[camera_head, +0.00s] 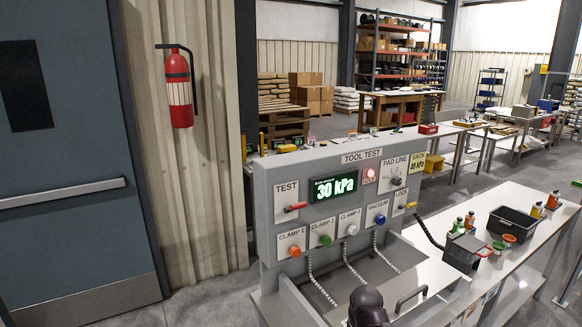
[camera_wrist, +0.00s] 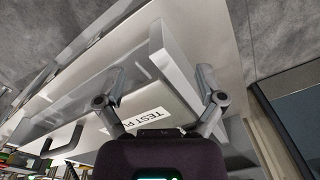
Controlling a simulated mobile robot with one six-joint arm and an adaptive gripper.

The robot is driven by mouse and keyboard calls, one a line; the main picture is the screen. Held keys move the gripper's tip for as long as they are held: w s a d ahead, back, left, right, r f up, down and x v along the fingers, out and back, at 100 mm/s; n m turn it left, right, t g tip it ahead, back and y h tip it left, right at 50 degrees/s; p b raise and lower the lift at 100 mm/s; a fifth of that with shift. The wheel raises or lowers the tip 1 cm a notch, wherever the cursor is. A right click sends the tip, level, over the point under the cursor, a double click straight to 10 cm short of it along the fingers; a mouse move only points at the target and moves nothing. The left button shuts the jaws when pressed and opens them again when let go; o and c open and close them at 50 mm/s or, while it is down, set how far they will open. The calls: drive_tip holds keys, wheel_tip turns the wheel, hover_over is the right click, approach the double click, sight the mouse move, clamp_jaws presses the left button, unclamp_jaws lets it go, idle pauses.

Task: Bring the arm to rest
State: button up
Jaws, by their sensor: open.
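My gripper (camera_wrist: 160,72) shows in the wrist view with its two grey fingers spread wide apart. Nothing is between the fingertips. Beyond them lies the bench of the test station, with a white label reading "TEST P…" (camera_wrist: 146,120), partly hidden by my gripper. In the head view a dark, rounded part of my arm shows at the bottom edge, in front of the grey tool test panel (camera_head: 264,215); the fingers are not visible there.
Coiled hoses (camera_head: 320,287) hang from the panel close to my arm. A black handle (camera_head: 411,298) stands to its right. A white bench (camera_head: 480,215) with a black bin (camera_head: 512,224) and small bottles lies further right. A blue door (camera_head: 75,190) and fire extinguisher (camera_head: 179,92) are at left.

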drive_tip(key=f+b, duration=0.8)
drive_tip(key=shift+s+d+f+b, duration=0.1)
drive_tip(key=shift+s+f+b, duration=0.1)
drive_tip(key=shift+f+b, duration=0.1)
idle(2.7)
